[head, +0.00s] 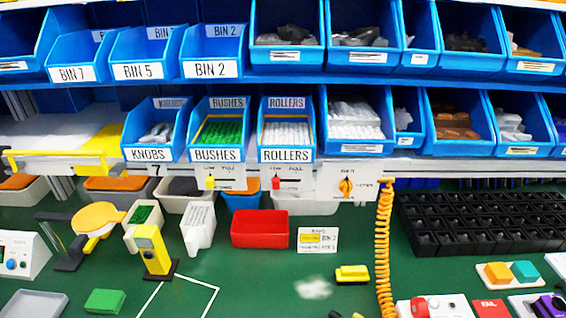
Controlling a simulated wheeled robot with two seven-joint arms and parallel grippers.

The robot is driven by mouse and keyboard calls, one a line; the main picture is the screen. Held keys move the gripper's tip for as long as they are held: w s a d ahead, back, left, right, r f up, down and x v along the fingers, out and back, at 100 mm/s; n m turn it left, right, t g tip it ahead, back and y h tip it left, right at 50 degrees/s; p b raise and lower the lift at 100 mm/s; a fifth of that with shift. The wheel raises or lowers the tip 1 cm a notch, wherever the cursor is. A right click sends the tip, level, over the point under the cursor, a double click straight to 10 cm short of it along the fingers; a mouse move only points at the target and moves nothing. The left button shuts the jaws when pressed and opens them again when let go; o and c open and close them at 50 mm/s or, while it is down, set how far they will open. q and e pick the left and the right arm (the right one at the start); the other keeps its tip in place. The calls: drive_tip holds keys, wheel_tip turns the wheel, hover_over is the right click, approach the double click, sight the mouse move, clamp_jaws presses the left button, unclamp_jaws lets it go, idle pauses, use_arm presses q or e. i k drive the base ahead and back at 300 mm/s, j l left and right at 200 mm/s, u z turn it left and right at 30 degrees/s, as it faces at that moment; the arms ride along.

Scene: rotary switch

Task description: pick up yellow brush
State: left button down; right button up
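A small yellow block-shaped object (352,273) lies on the green work surface, right of centre and near the front. It looks like the yellow brush, but its bristles are too small to make out clearly. Neither of my grippers can be made out in the head view, and nothing is seen holding the yellow object.
An orange coiled cord (384,250) hangs just right of the yellow object. A red bin (259,229), a label card (317,240) and a yellow device (152,250) stand to its left. A black compartment tray (480,220) is at right. Blue bins fill the shelves above.

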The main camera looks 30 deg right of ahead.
sight(347, 274)
drive_tip(key=z, duration=1.4)
